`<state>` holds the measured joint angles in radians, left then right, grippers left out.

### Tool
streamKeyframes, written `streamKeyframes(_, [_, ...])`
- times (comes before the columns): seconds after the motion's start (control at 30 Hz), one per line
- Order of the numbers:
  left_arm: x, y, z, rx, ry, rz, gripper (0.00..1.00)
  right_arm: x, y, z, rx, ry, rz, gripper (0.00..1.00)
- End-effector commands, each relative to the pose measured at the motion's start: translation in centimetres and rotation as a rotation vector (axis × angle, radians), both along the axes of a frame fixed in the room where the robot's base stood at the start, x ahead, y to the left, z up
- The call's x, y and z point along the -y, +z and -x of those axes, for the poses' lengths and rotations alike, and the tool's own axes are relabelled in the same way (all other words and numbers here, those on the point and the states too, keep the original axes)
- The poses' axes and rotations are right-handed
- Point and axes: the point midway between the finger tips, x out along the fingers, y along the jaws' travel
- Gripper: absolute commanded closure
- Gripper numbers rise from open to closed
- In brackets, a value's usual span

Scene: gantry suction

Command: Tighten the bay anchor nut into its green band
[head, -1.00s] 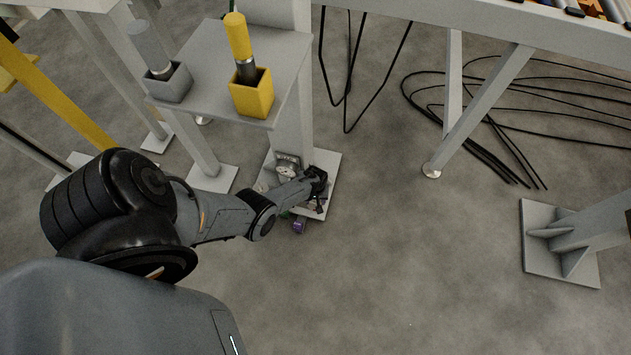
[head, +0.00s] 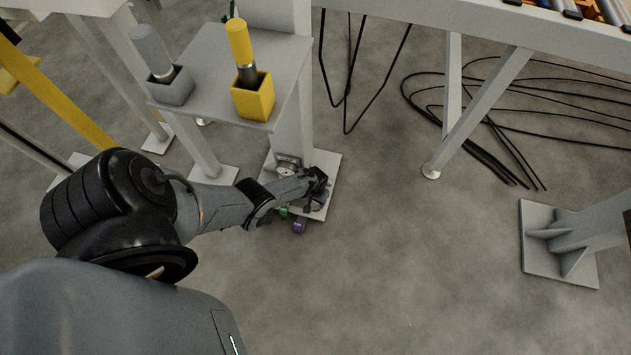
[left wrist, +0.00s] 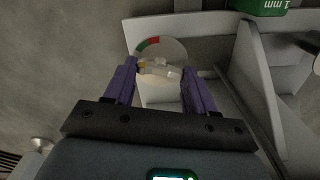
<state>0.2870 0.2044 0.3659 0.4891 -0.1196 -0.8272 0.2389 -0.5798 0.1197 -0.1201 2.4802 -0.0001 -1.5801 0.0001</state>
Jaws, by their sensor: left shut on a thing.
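The bay anchor nut (left wrist: 160,69) is a pale piece with a yellow end in the left wrist view. It lies between the purple fingers of my left gripper (left wrist: 158,86), which are shut on it. Behind it is a round pale dial (left wrist: 174,50) with a green and a red band at its upper left rim. The fingers and nut hide part of the dial, and I cannot tell where any pointer stands. In the head view my left gripper (head: 318,183) is low over the pale base plate (head: 328,161) at the post's foot. My right gripper is not in view.
A gauge-like part (head: 287,163) stands by the post. Above is a grey shelf (head: 210,45) with a grey holder (head: 170,86) and yellow holder (head: 254,98).

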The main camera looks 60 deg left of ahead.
Motion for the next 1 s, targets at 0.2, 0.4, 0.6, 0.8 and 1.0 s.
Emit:
streamKeyframes(0.2, [0.03, -0.06, 0.04, 0.000, -0.008, 0.000, 0.75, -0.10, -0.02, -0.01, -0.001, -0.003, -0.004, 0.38])
streamKeyframes(0.4, [0.01, -0.07, 0.06, 0.000, -0.007, 0.000, 0.43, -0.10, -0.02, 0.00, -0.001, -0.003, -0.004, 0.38])
streamKeyframes(0.6, [0.01, -0.05, 0.05, 0.000, -0.006, 0.000, 0.19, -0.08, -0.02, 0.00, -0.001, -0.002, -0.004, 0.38])
streamKeyframes(0.8, [0.01, -0.02, 0.03, 0.000, -0.006, 0.000, 0.19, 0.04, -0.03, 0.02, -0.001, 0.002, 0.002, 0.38])
streamKeyframes(1.0, [0.00, 0.81, 0.01, 0.000, -0.006, 0.000, 0.19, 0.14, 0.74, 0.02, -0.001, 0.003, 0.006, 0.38])
